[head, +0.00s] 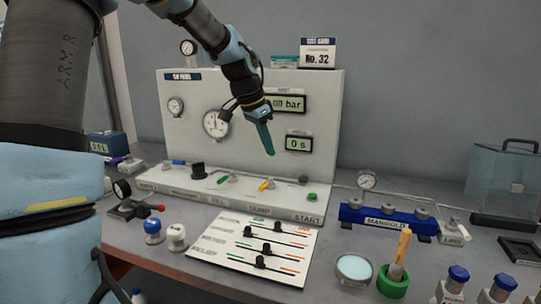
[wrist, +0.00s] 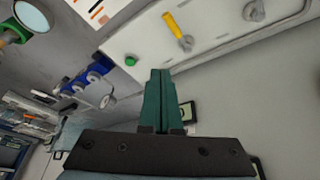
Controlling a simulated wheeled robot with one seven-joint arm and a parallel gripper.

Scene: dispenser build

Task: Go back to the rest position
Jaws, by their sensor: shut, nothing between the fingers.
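My gripper (head: 267,148) is shut and empty, with its green fingers together, pointing down. In the head view it hangs in the air in front of the panel (head: 185,130), just left of the "0 s" display. In the wrist view my gripper (wrist: 160,75) shows its two fingers pressed side by side with nothing between them. It touches nothing that I can see. The yellow lever (head: 267,184) and the green start button (head: 312,197) lie below it on the panel's base ledge; the yellow lever also shows in the wrist view (wrist: 177,29).
A slider board (head: 215,254) lies on the table in front of the panel. A blue manifold (head: 385,221) stands to the right, with a green holder (head: 393,284) and blue-capped bottles (head: 455,281) nearer. A clear box (head: 500,180) stands far right. The air around my gripper is open.

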